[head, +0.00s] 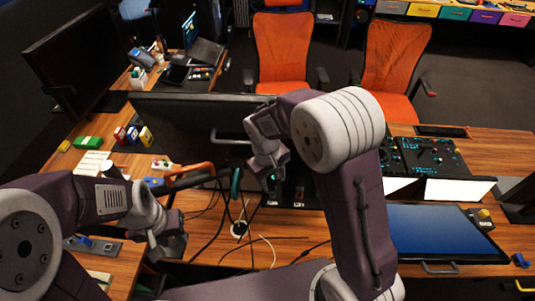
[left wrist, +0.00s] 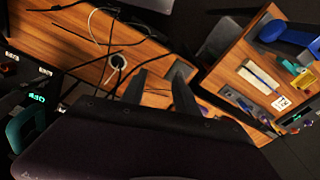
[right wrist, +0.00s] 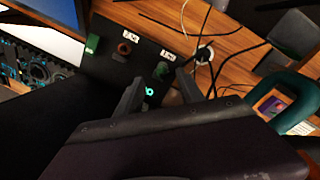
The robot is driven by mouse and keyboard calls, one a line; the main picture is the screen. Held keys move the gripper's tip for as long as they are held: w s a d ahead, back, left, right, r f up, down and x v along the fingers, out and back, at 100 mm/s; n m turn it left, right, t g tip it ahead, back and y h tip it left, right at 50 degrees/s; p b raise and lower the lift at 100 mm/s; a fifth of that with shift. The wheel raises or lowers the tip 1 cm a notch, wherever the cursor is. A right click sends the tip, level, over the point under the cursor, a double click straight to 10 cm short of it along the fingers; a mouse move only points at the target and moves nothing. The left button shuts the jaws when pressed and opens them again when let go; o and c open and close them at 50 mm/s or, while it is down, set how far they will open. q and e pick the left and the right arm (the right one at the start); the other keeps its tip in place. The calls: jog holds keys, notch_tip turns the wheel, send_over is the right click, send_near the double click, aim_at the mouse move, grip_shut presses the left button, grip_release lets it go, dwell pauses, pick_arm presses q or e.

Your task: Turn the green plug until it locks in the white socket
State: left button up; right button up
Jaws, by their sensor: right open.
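The green plug (right wrist: 160,71) stands on a dark panel (right wrist: 105,60) beside a white label in the right wrist view. My right gripper (right wrist: 160,74) is open, with its two fingers on either side of the plug in that view; I cannot tell whether they touch it. I cannot make out the white socket; the plug and gripper hide what lies under them. In the head view my right gripper (head: 268,172) is over the dark panel. My left gripper (left wrist: 159,75) is open and empty over the wooden desk, away from the plug.
A red-brown round part (right wrist: 124,48) and a green square (right wrist: 92,43) are on the same panel. Loose cables and a round cable outlet (head: 240,229) lie to the left of it. A monitor (head: 445,233) lies at right. A teal loop (right wrist: 299,97) is near my right gripper.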

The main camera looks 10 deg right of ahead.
aim_at(274, 194)
jog(key=shift+s+a+r, duration=0.2)
jog(key=shift+s+r, duration=0.05)
jog(key=shift+s+f, duration=0.15)
jog(key=shift+f, duration=0.1)
jog(key=f, duration=0.3)
jog(key=d+f, duration=0.1)
jog(key=f, duration=0.1)
jog(key=shift+w+f+p, duration=0.3)
jog(key=shift+w+f, duration=0.05)
jog(key=shift+w, duration=0.05)
jog(key=shift+s+f, duration=0.1)
jog(key=shift+f, duration=0.55)
pick_arm(q)
jog(key=shift+s+a+r, duration=0.1)
jog(key=shift+s+r, duration=0.25)
jog(key=shift+r, duration=0.15)
pick_arm(e)
jog(key=shift+c, duration=0.4)
grip_shut()
